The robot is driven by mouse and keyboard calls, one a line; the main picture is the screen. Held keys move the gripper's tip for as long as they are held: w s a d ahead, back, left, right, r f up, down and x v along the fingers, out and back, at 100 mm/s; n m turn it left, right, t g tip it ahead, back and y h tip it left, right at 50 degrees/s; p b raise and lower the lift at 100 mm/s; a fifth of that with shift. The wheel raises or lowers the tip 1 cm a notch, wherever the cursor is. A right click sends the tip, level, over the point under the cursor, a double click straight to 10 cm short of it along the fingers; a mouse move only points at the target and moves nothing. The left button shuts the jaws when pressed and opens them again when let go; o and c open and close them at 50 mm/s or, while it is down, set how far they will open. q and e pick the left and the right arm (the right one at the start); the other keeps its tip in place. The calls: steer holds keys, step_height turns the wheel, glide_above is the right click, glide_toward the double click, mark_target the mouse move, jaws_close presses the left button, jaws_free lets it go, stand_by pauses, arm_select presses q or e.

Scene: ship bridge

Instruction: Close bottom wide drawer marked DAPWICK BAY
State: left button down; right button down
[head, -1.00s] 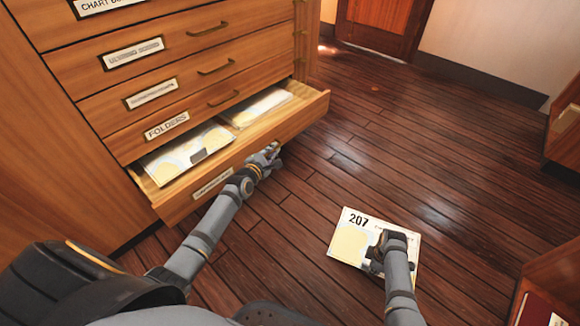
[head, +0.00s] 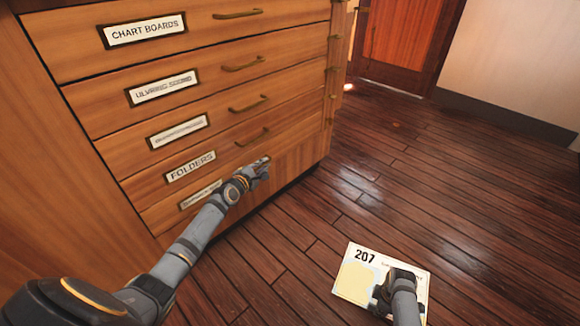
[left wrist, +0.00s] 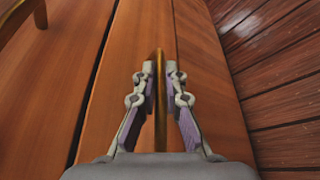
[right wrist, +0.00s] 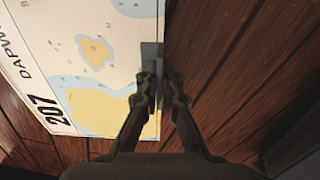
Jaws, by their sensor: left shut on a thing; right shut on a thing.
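The bottom wide drawer (head: 165,218) is the lowest front of the wooden chart cabinet. Its front is level with the drawers above, and no contents show. Its label (head: 198,195) is partly hidden by my left arm and too blurred to read. My left gripper (head: 264,163) is shut on the brass handle of this drawer; the handle (left wrist: 160,85) shows between the fingers in the left wrist view. My right gripper (head: 384,292) is shut on the edge of a chart marked 207 (head: 362,279), held over the floor. The chart (right wrist: 75,50) also shows in the right wrist view, with part of "DAPW" readable.
Above are drawers labelled FOLDERS (head: 190,166) and CHART BOARDS (head: 145,30), with others between; all look shut. Open wooden floor (head: 440,200) lies to the right. A door (head: 400,40) stands at the back.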

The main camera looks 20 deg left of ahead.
arm_select(q)
steer(key=shift+a+r, duration=0.1)
steer(key=shift+a, duration=0.15)
arm_select(e)
steer(key=shift+a, duration=0.15)
arm_select(q)
steer(key=shift+w, duration=0.1)
steer(key=c, duration=1.7)
jaws_free()
steer(key=shift+a, duration=0.1)
arm_select(e)
steer(key=shift+w, duration=0.1)
arm_select(q)
steer(key=shift+s, duration=0.3)
steer(key=v, duration=0.7)
